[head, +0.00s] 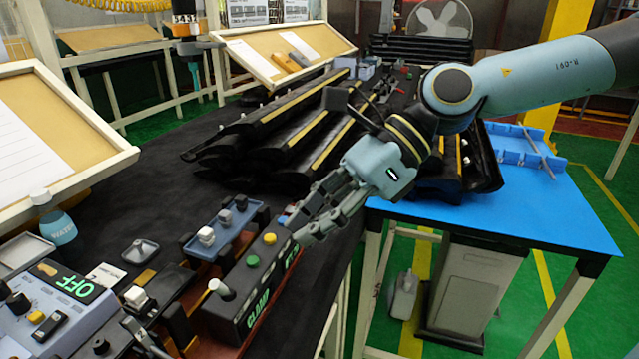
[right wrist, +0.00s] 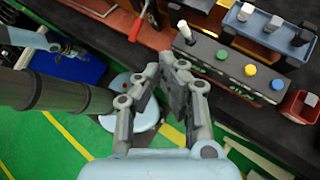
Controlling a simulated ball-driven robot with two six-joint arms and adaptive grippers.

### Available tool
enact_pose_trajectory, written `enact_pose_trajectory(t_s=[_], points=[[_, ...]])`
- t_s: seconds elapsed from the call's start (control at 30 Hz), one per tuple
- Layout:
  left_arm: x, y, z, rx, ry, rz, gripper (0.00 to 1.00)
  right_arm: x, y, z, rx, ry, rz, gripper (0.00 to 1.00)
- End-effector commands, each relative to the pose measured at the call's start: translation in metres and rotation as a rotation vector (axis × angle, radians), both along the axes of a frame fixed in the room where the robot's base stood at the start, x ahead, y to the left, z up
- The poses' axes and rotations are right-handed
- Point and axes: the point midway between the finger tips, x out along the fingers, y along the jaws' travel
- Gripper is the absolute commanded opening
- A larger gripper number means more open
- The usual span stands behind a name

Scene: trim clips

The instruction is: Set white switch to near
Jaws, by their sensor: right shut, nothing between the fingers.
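The white switch (head: 206,236) stands on a small blue switch panel (head: 222,240), at the end of a row with a grey switch (head: 225,217) and a dark one (head: 241,202). It also shows at the top of the right wrist view (right wrist: 245,12). I cannot tell clearly which way it leans. My right gripper (head: 299,230) is shut and empty, pointing down-left, right of the panel by the far end of the CLAMP box. In the right wrist view its fingertips (right wrist: 166,66) are apart from the switch.
The dark CLAMP box (head: 242,293) with a white-tipped lever (head: 220,289) and coloured buttons stands in front of the panel. A control box with an OFF display (head: 72,290) is at lower left. Long black trim parts (head: 290,135) lie behind; a blue table (head: 500,205) is right.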

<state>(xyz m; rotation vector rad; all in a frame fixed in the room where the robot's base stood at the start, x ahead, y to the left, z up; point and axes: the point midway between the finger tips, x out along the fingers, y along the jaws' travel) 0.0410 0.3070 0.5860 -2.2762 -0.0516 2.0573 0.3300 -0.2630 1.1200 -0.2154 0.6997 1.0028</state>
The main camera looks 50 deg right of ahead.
Motion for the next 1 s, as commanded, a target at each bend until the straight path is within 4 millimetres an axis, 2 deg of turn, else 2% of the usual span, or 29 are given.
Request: enact_pose_trajectory(t_s=[0.03,0.23,0.87,1.0], points=[[-0.002,0.000,0.011,0.000,0.003,0.000,0.39,-0.002,-0.001,0.008,-0.002,0.003,0.001,0.00],[-0.004,0.000,0.020,0.000,0.006,0.000,0.39,-0.006,-0.004,0.010,-0.002,0.001,0.000,0.00],[-0.002,0.000,0.020,0.000,0.004,0.000,0.39,-0.007,-0.004,0.009,-0.002,0.000,-0.001,0.00],[-0.002,0.000,0.014,0.000,0.003,0.000,0.39,0.006,-0.016,-0.001,0.038,0.018,-0.089,0.00]])
